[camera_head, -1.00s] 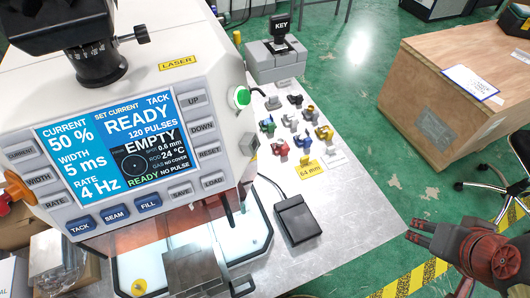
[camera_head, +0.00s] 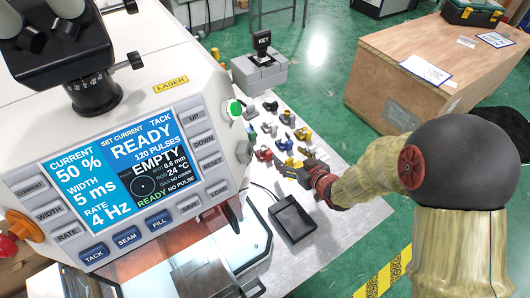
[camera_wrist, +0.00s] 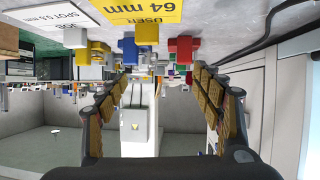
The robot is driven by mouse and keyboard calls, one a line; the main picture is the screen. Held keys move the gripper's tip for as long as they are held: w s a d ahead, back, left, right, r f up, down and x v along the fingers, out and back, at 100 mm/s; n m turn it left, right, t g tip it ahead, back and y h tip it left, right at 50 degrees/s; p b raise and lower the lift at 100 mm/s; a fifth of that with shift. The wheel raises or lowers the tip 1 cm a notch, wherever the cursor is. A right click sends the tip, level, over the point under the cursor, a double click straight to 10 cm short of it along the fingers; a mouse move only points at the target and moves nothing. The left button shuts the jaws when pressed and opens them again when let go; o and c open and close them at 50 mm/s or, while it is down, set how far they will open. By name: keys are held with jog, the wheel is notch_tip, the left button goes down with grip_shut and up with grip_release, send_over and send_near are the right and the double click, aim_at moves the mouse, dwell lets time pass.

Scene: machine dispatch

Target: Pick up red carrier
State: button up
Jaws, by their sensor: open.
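The red carrier (camera_head: 263,154) stands on the grey bench top among several small coloured carriers, right of the machine's screen. In the wrist view, which is upside down, a red block (camera_wrist: 180,48) shows at upper right, beside the yellow 64 mm label; it looks like the same carrier. My gripper (camera_head: 304,172) is low over the bench's right side, to the right of the red carrier and apart from it. In the wrist view my gripper (camera_wrist: 160,80) has its fingers spread with nothing held between them.
A black pedal (camera_head: 293,219) lies in front. The laser machine (camera_head: 190,75) stands at left. A wooden crate (camera_head: 400,85) stands beyond the aisle.

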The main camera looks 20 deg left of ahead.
aim_at(270, 155)
jog(key=a+f, duration=0.1)
jog(key=s+a+f+y, duration=0.1)
jog(key=shift+s+a, duration=0.3)
jog(key=shift+w+a+f+n+y+b, duration=0.2)
jog(key=shift+w+a+f, duration=0.1)
jog(key=shift+a, duration=0.2)
jog(key=shift+w+a+f+n+y+b, duration=0.15)
jog(key=shift+w+a+f, duration=0.1)
jog(key=shift+a, duration=0.2)
jog(key=b+x, duration=0.2)
jog(key=x, duration=0.2)
jog(key=shift+a, duration=0.35)
jog(key=shift+w+a+f+g, duration=0.15)
jog(key=shift+w+a+g, duration=0.15)
jog(key=shift+w, duration=0.1)
jog(key=c, duration=1.7)
